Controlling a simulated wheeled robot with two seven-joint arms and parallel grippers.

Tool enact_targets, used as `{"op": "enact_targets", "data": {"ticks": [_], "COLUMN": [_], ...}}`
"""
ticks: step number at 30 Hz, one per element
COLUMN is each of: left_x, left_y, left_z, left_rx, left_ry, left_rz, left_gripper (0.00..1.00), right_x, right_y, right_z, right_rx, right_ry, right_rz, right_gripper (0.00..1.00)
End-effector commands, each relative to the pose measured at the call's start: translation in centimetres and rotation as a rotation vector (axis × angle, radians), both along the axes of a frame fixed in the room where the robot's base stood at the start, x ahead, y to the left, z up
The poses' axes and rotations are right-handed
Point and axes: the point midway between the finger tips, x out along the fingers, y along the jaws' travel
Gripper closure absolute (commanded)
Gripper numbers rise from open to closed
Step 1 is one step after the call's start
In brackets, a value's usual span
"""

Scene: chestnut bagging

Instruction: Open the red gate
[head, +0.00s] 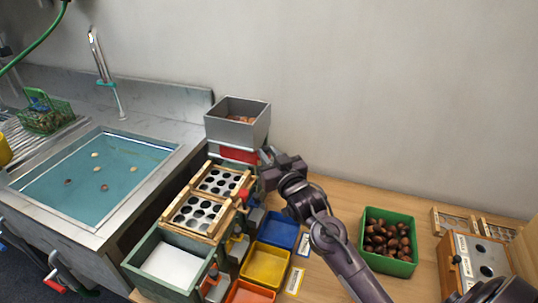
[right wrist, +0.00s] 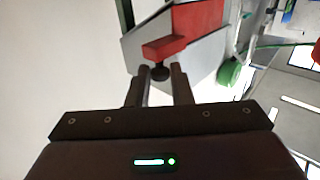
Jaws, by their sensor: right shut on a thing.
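The red gate (head: 238,154) sits under the grey hopper (head: 238,125), which has some chestnuts in it, at the back of the sorting station. In the right wrist view the red gate (right wrist: 197,18) has a red block with a small dark knob (right wrist: 160,73) on it. My right gripper (head: 266,156) reaches the gate's right end from the right. In the right wrist view my right gripper (right wrist: 162,75) has its fingertips closed on the knob at the block. Part of the gate's right end is hidden by the gripper in the head view. My left gripper is out of view.
Wooden trays with round holes (head: 185,227) slope down in front of the hopper. Blue (head: 279,232), yellow (head: 262,268) and orange bins stand beside them. A green box of chestnuts (head: 410,222) is at the right. A sink (head: 145,150) lies left.

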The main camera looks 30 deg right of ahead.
Motion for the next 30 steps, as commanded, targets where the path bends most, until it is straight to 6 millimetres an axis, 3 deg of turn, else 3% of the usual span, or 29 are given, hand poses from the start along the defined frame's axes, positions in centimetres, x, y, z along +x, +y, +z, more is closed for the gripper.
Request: {"op": "enact_targets", "data": {"ticks": [8,18,26,27,30], "left_x": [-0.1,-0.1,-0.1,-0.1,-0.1], "left_y": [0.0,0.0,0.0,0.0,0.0], "left_z": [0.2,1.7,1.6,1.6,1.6], "left_rx": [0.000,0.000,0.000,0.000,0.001], "left_ry": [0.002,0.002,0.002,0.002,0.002], "left_rz": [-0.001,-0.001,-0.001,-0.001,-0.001], "left_gripper": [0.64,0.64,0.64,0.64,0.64], "right_x": [-0.3,-3.6,-3.7,-3.7,-3.7], "right_y": [-0.3,-3.2,-3.3,-3.3,-3.3], "right_z": [0.1,0.0,0.0,0.0,0.0], "right_rx": [0.000,-0.001,0.000,0.000,0.000], "right_ry": [0.001,0.003,0.000,0.000,0.000], "right_rz": [-0.001,-0.001,0.000,0.000,0.000], "right_gripper": [1.00,1.00,1.00,0.80,0.67]}}
